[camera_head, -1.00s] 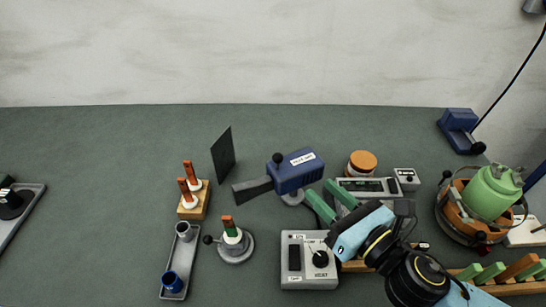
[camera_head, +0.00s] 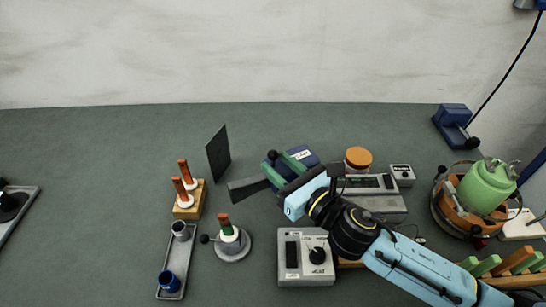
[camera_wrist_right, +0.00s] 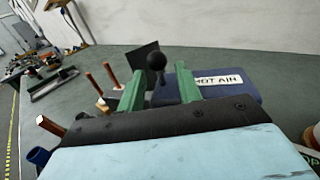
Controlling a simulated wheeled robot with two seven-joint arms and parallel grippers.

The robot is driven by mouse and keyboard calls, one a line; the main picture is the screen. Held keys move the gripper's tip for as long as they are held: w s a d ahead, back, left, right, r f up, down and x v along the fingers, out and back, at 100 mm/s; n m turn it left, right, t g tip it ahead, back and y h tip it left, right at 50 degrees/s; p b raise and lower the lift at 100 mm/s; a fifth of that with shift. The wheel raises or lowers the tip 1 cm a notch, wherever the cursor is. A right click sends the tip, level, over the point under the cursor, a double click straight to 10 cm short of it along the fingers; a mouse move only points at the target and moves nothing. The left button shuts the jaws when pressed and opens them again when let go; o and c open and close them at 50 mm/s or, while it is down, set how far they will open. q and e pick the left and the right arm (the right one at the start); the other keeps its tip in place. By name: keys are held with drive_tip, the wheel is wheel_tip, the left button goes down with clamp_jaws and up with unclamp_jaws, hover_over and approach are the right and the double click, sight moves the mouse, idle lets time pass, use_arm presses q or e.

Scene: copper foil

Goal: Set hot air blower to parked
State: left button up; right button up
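The hot air blower (camera_head: 304,154) is a blue box with a white label, standing mid-bench. Its dark flat nozzle (camera_head: 247,188) points left, toward an upright black plate (camera_head: 218,153). A black ball knob (camera_head: 272,155) on a short lever sits on the blower; it also shows in the right wrist view (camera_wrist_right: 156,61). My right gripper (camera_head: 281,166) is over the blower, its green fingers pointing at the knob. In the right wrist view the fingers (camera_wrist_right: 158,82) are apart, with the knob and lever between them, just beyond or at the tips. Contact cannot be told. My left gripper is out of view.
A grey HEAT box (camera_head: 305,270) stands in front of the blower. A round stand (camera_head: 232,246), a wooden peg block (camera_head: 188,207) and a grey tray (camera_head: 182,258) lie to the left. An orange-lidded jar (camera_head: 358,158) and a green pot (camera_head: 487,187) stand right.

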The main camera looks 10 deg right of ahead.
drive_tip(key=shift+x, duration=1.25)
clamp_jaws()
drive_tip(key=shift+r, duration=0.1)
